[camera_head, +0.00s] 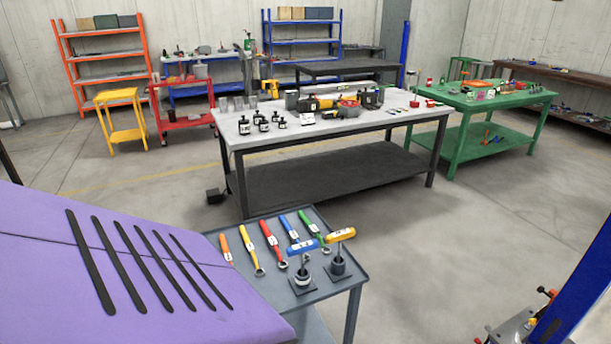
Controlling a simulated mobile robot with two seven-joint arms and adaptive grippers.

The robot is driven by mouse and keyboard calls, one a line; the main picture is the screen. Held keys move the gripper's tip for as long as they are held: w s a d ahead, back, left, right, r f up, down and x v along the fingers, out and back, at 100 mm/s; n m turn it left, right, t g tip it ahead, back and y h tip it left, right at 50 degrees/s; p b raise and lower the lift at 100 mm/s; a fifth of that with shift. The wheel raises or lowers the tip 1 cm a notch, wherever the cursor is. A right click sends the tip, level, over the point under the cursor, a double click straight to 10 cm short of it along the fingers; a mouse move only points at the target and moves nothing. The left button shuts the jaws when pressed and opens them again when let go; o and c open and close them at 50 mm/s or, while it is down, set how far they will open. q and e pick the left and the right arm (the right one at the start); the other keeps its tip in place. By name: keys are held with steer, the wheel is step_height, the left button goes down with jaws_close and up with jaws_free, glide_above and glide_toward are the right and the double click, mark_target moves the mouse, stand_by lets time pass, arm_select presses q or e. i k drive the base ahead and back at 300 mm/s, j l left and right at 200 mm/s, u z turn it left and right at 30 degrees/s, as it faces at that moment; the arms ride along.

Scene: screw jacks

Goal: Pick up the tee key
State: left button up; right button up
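Two tee-handled keys stand upright on the small grey cart (338,283) in the lower middle. One tee key has a blue crossbar (302,247), the other a yellow-orange crossbar (341,235). The stem of each goes down to a dark round jack on a square dark plate: the left jack (302,281) is under the blue bar, the right jack (338,267) under the yellow-orange bar. How deep the stems sit cannot be told. Neither my left nor my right gripper is in view.
Several ring-ended tools with coloured handles (272,240) lie behind the jacks on the cart. A purple surface with black strips (110,270) borders the cart at left. A long grey workbench (395,118) stands behind. Open floor (450,250) lies right, before a blue post (582,285).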

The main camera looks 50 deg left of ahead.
mark_target(339, 235)
steer(key=u, duration=1.45)
steer(key=z, duration=1)
steer(key=i+l+z, duration=0.1)
steer(key=i, duration=0.3)
steer(key=i+l+z, duration=0.15)
steer(key=i, duration=0.3)
steer(key=i+l+z, duration=0.1)
steer(key=i, duration=0.35)
steer(key=l+u, duration=0.1)
steer(key=u, duration=2.2)
